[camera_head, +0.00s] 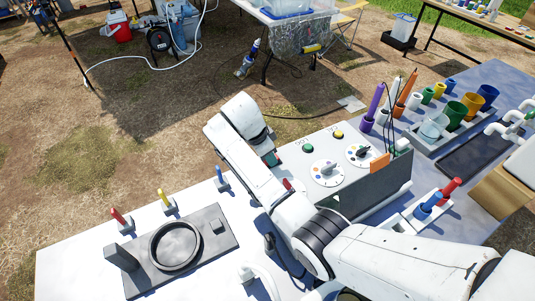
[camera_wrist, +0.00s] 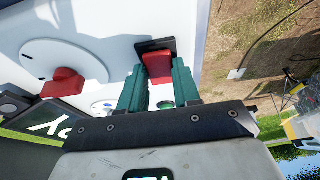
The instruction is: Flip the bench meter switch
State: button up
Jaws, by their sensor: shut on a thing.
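The bench meter is the box with a white panel (camera_head: 310,160) on the table, and its panel also fills the upper left of the wrist view (camera_wrist: 105,20). In the wrist view, a red switch (camera_wrist: 158,66) sits on a small black plate on the white panel. My gripper (camera_wrist: 158,80) has its two green fingers on either side of the switch, shut on it. In the head view my gripper (camera_head: 271,158) is at the left end of the meter. The switch is hidden there by my arm.
A red knob on a white disc (camera_wrist: 66,84) lies left of my fingers. A grey tray with a ring (camera_head: 215,253), tube racks and coloured cups (camera_head: 470,104) stand around.

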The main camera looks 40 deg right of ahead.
jog(key=y+p, duration=0.2)
jog(key=shift+d+r+t+y, duration=0.3)
jog(key=shift+d+y, duration=0.1)
jog(key=shift+d+f+y, duration=0.15)
jog(key=shift+y, duration=0.45)
jog(key=o, duration=1.1)
jog(key=shift+s, duration=0.1)
jog(key=shift+c, duration=0.2)
notch_tip(320, 180, up, 11)
jog(key=shift+f+p, duration=0.15)
jog(key=shift+p, duration=0.15)
